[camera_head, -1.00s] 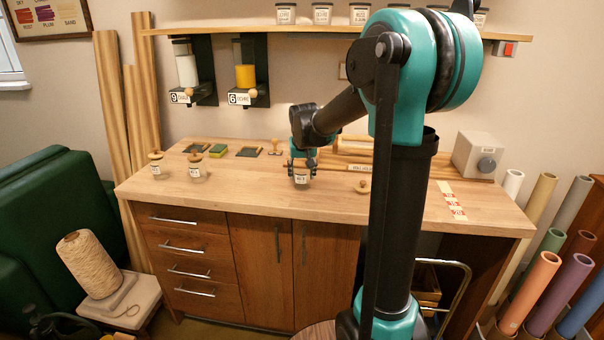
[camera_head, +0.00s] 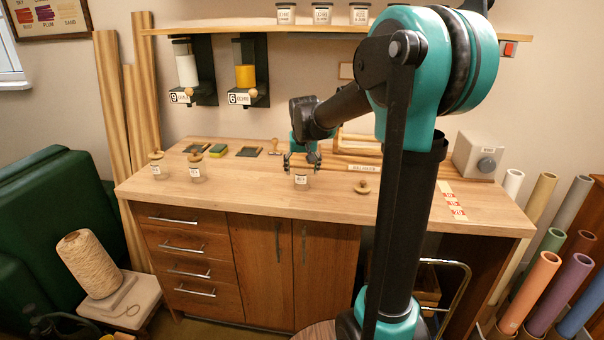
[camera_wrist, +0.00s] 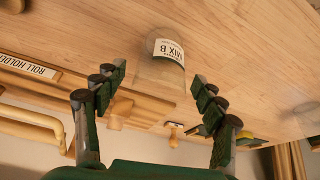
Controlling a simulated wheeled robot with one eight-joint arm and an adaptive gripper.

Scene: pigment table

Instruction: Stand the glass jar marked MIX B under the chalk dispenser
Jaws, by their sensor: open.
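The glass jar marked MIX B (camera_head: 301,178) stands open-topped and looks empty on the middle of the wooden table. In the wrist view the jar (camera_wrist: 162,62) shows its label upside down, beyond my fingertips. My gripper (camera_head: 302,160) is open just above and behind the jar, fingers spread wide; nothing is held between them. The white-filled dispenser (camera_head: 187,70), numbered 9, hangs on the wall at the left; its label's word is too small to read surely. The dispenser numbered 6 (camera_head: 245,76), labelled ochre, hangs right of it.
A loose wooden-knobbed lid (camera_head: 361,187) lies right of MIX B. Small pads and a stamp (camera_head: 275,147) lie below the dispensers.

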